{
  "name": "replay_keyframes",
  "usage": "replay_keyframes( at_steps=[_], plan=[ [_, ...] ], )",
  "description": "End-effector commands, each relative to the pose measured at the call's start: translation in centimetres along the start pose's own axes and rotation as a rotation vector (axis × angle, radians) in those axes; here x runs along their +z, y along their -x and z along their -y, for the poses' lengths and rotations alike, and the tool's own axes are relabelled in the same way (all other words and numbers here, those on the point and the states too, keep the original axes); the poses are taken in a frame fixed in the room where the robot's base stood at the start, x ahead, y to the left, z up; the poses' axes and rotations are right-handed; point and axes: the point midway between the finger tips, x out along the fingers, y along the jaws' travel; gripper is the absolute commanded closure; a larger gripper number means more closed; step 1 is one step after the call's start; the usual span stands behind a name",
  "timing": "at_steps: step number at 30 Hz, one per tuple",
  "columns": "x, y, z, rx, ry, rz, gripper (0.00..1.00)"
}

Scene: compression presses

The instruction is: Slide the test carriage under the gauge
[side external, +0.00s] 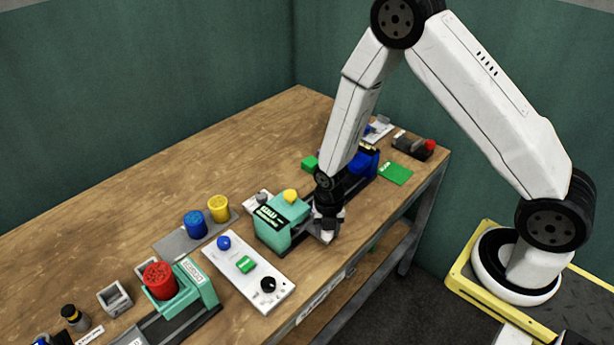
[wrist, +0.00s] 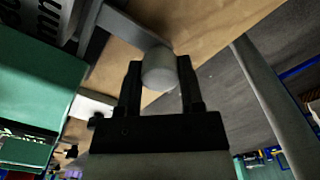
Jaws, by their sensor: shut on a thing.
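Which part is the gauge I cannot tell for sure. My gripper (side external: 327,228) is low at the right end of this press. In the wrist view my gripper (wrist: 160,85) is shut on a pale round knob (wrist: 158,68), one finger on each side. A grey bar (wrist: 118,28) runs from the upper left to the knob. It seems part of the carriage, whose remainder is hidden.
A second teal press (side external: 196,286) with a red cylinder (side external: 160,280) stands front left. A white control panel (side external: 243,272) lies between the presses. Blue (side external: 195,224) and yellow (side external: 218,208) cylinders stand on a grey plate. A blue block (side external: 364,160) is behind my arm. The back-left tabletop is clear.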

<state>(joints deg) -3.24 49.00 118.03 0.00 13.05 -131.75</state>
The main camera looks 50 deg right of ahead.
Motion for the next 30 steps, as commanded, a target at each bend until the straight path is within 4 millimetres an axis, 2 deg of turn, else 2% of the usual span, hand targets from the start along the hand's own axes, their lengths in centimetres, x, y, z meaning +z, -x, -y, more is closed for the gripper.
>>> replay_keyframes(
  at_steps=[6, 17, 18, 21, 30],
  plan=[
    [-1.8, 0.1, -1.9, 0.003, 0.003, 0.002, 1.0],
    [-2.1, 0.1, -2.2, 0.004, 0.0, 0.002, 1.0],
    [-2.1, 0.1, -2.3, 0.004, 0.0, 0.002, 0.42],
    [-2.1, 0.1, -2.2, 0.004, 0.0, 0.002, 0.16],
    [-2.0, 0.0, -2.1, 0.002, 0.0, 0.001, 0.16]
  ],
)
